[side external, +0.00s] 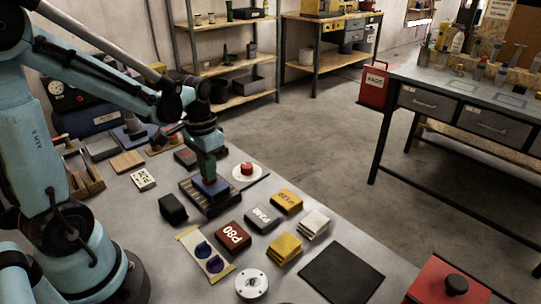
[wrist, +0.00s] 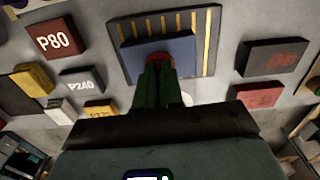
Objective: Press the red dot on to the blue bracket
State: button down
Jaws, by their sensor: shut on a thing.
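The blue bracket (side external: 213,189) lies on a dark tray with yellow stripes (side external: 229,207) in the side view. In the wrist view the bracket (wrist: 188,52) is a flat blue block at the tray's middle. My gripper (side external: 207,175) points down over the bracket with its green fingers close together. I cannot tell whether the dot touches the bracket's face.
P80 (side external: 233,237), P240 (side external: 263,218) and P120 (side external: 287,201) blocks lie nearby. A black box (side external: 173,208) stands left of the tray. A black mat (side external: 341,273) lies bare at front right.

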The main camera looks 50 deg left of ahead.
jog(key=shift+f, duration=0.4)
jog(key=c, duration=1.2)
grip_release()
jog(key=shift+r, duration=0.1)
notch_tip(320, 180, up, 12)
jog(key=d+f+t, duration=0.1)
jog(key=d+t, duration=0.1)
jog(key=d, duration=0.1)
jog(key=d+f+t, duration=0.1)
jog(key=d+t, duration=0.1)
jog(key=d, duration=0.1)
jog(key=d+f+t, duration=0.1)
jog(key=d+t, duration=0.2)
jog(key=d, duration=0.1)
jog(key=shift+s+f, duration=0.25)
jog(key=shift+s, duration=0.1)
